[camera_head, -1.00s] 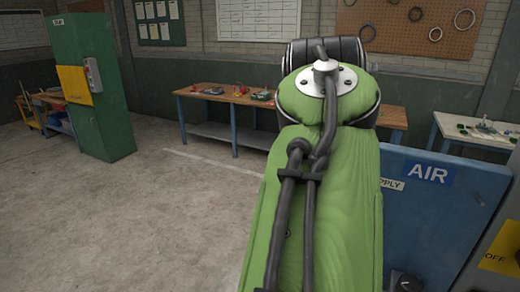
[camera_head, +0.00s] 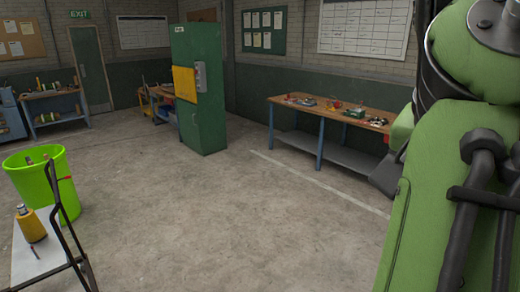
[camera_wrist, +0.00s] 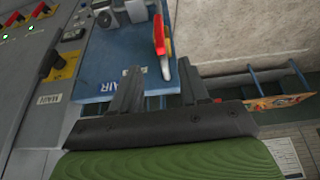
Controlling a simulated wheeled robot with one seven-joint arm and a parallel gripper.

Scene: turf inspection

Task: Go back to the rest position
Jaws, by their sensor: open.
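My gripper (camera_wrist: 160,85) shows in the wrist view, with two dark fingers standing apart and nothing between them. Beyond the fingers is a blue panel (camera_wrist: 110,70) marked AIR, with a red lever (camera_wrist: 159,36) and grey fittings on it. I cannot tell how far the fingers are from the panel. In the head view my green arm fills the right edge, and my gripper's fingers cannot be made out there.
In the head view a green bin (camera_head: 55,185) and a trolley (camera_head: 40,245) carrying a yellow item (camera_head: 30,224) stand at left. A green cabinet (camera_head: 205,110) and a workbench (camera_head: 290,104) stand farther back. The concrete floor (camera_head: 225,220) between is clear.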

